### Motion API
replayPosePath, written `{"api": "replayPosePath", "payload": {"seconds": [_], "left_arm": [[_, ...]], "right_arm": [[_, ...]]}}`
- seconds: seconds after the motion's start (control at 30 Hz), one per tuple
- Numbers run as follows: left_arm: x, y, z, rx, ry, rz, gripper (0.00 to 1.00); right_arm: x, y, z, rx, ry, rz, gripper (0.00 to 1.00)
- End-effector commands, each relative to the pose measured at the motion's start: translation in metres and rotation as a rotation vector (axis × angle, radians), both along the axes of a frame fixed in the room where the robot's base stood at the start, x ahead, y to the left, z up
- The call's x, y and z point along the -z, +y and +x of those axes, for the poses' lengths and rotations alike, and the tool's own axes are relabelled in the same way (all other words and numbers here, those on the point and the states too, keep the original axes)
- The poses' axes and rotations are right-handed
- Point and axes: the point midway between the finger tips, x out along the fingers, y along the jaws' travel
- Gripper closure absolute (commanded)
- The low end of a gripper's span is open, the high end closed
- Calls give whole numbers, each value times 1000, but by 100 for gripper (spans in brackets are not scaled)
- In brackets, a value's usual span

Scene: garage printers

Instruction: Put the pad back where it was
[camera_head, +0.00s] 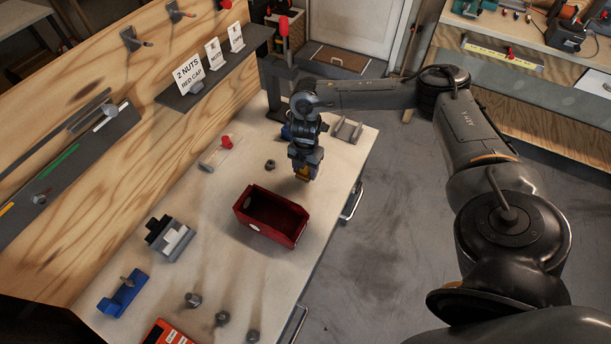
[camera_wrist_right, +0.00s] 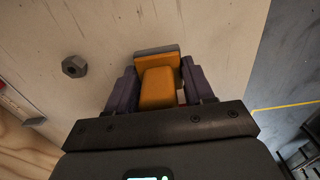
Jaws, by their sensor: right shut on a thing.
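The pad (camera_wrist_right: 158,84), an orange block with a grey strip along its far edge, is between the two dark purple fingers of my right gripper (camera_wrist_right: 160,88). The gripper is shut on it. In the head view the right gripper (camera_head: 304,174) points down over the bench, just behind the red bin (camera_head: 272,232), and a little of the orange pad shows at its fingertips. The wrist view shows pale bench top beyond the pad. I cannot tell how high the pad is above it. My left gripper is not in view.
A dark nut (camera_head: 270,164) lies left of the gripper, also seen in the wrist view (camera_wrist_right: 74,66). A grey bracket (camera_head: 346,131) stands behind. A blue tool (camera_head: 123,293) and a grey-black block (camera_head: 170,239) lie front left. The bench's right edge is close.

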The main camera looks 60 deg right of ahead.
Motion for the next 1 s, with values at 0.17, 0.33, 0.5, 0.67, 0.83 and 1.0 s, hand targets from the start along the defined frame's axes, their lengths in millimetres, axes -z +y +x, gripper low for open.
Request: {"api": "replayPosePath", "payload": {"seconds": [0.17,0.33,0.5,0.67,0.83,1.0], "left_arm": [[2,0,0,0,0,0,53],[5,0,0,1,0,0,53],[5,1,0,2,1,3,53],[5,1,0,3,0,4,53],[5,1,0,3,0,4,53],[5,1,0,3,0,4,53]], "right_arm": [[14,0,0,0,2,0,76],[35,0,-1,0,2,-1,76],[40,-1,0,0,0,-1,76],[40,0,0,0,0,-1,76],[42,0,-1,0,1,-1,42],[42,0,0,0,0,-1,22]]}}
